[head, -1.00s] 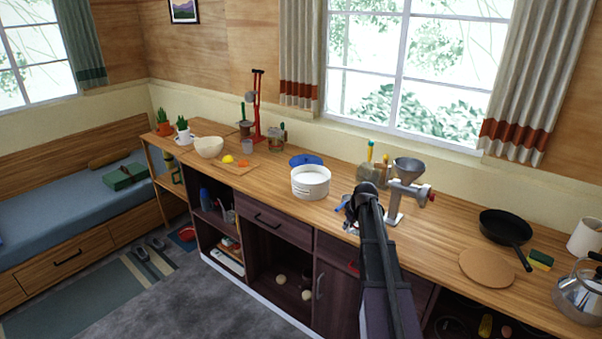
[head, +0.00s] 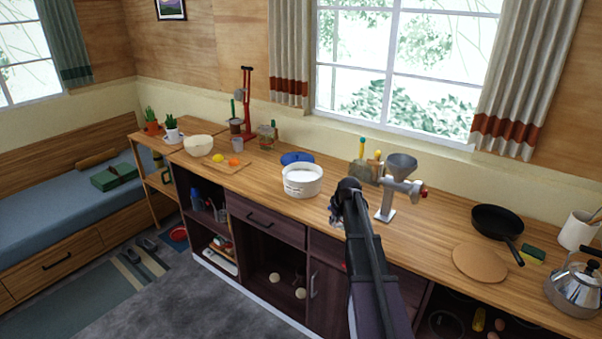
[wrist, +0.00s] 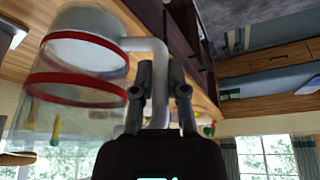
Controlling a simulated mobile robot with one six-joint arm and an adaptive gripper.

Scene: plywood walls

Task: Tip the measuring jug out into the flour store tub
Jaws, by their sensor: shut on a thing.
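The measuring jug (wrist: 75,88) is clear with red bands and a pale handle. In the wrist view it fills the left side, and my gripper (wrist: 160,92) is shut on its handle. I cannot tell its tilt or what it holds. In the head view my gripper (head: 343,203) is over the counter, just right of the white tub, and mostly hides the jug. The white round tub (head: 302,187), which looks like the flour store tub, stands open on the counter. A blue lid (head: 297,159) lies behind it.
A grain mill (head: 388,195) stands close on the right of my gripper, with a jar of utensils (head: 364,172) behind. A pan (head: 497,222), a round board (head: 480,262) and a kettle (head: 574,290) are further right. A chopping board (head: 225,166) with fruit is left.

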